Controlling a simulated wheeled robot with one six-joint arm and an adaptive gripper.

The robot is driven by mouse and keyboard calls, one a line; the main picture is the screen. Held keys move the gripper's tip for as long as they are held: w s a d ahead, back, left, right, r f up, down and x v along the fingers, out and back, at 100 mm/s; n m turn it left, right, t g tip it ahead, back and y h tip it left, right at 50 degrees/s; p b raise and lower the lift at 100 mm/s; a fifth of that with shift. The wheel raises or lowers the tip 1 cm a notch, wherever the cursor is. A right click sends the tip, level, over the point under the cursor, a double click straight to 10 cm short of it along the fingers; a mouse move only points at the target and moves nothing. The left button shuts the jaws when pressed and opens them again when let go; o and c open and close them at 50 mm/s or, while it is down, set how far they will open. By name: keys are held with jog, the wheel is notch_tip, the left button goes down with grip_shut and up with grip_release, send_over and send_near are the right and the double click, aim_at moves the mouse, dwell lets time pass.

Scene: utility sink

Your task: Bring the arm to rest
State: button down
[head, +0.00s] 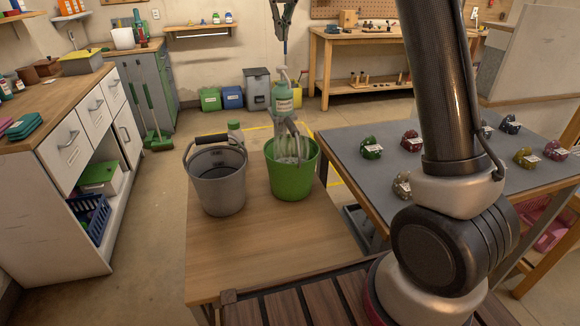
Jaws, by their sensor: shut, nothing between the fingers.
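My arm (440,95) rises in the right foreground of the head view and leaves the frame at the top. My gripper (283,36) hangs at the top edge, left of the arm, with its fingers pointing down. It is shut and empty, and its upper part is cut off by the frame. In the picture it is above the green pump bottle (284,98) and the green bucket (291,183), apart from both.
A grey bucket (218,190) stands beside the green one on the wooden table (265,250). A small bottle (235,128) is behind them. At right, a grey-topped table (345,150) holds several colored bundles. White drawers (70,145) stand left; floor between is open.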

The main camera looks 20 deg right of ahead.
dwell(0.3)
jog(key=shift+n, duration=0.5)
jog(key=f, duration=0.2)
jog(key=s+f, duration=0.1)
jog(key=f, duration=0.1)
jog(key=s+d+f, duration=0.1)
jog(key=s+d, duration=0.4)
jog(key=s, duration=0.8)
jog(key=s+d+f+t, duration=0.1)
jog(key=s+d, duration=0.4)
jog(key=s, duration=0.9)
jog(key=s+d+f+m+t, duration=0.1)
jog(key=s+d+f, duration=0.2)
jog(key=s, duration=1)
jog(key=shift+s+d+f, duration=0.15)
jog(key=shift+s+d, duration=0.25)
jog(key=shift+d, duration=0.55)
